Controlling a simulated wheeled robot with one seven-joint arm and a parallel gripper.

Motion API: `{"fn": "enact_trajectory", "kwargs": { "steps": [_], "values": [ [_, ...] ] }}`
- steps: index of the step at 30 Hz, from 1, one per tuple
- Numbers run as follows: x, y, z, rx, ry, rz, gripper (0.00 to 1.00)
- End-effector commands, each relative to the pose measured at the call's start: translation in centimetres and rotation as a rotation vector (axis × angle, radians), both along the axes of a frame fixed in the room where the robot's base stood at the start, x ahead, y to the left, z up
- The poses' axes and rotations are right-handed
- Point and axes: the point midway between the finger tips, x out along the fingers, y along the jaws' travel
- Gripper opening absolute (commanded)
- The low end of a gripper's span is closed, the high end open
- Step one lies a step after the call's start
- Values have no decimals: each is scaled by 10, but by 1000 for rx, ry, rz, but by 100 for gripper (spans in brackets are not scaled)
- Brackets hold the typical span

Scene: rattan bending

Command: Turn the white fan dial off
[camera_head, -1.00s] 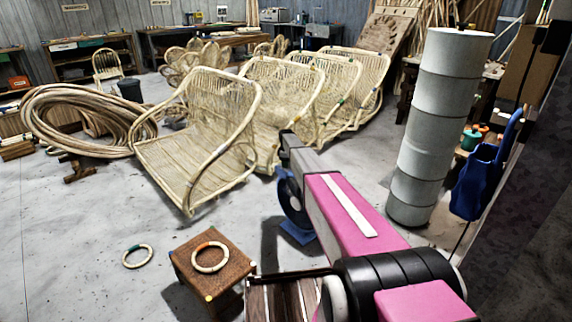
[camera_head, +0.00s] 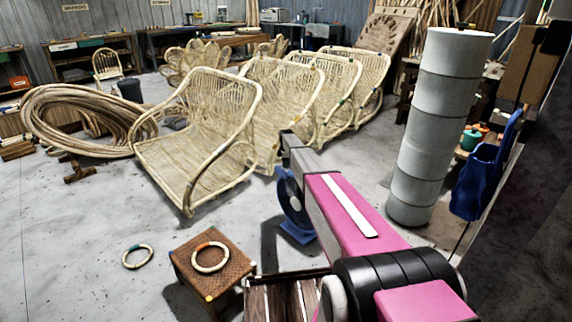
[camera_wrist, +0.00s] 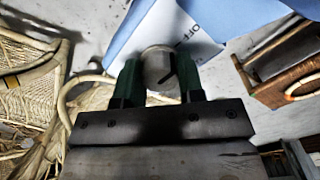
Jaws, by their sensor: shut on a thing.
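The white fan dial (camera_wrist: 158,68) is round, with a dark mark toward the right of its face in the wrist view. My gripper (camera_wrist: 157,80) has its two green fingers on either side of the dial, shut on it. The dial sits at the edge of a pale panel (camera_wrist: 208,45) with dark lettering reading "OFF" up and right of the dial. I cannot tell whether the mark lines up with the lettering. In the head view the blue fan (camera_head: 289,202) stands on the floor, partly hidden behind my arm. The dial and my fingers are hidden there.
A woven stool (camera_head: 180,262) with a ring on it stands front left. Several rattan chairs (camera_head: 200,145) stand beyond the fan, near my arm. A tall pale cylinder (camera_head: 440,125) stands at right. The floor at left front is mostly clear.

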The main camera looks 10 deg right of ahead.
Motion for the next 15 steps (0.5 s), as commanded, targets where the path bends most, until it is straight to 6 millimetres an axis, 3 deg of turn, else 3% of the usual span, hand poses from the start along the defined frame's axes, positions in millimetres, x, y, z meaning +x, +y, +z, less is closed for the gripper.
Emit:
{"fn": "enact_trajectory", "kwargs": {
  "steps": [1, 2, 3, 15],
  "values": [
    [0, 0, 0, 0, -1, 1, 12],
    [0, 0, 0, 0, -1, 1, 45],
    [0, 0, 0, 0, -1, 1, 58],
    [0, 0, 3, 0, 0, -1, 61]
  ]
}}
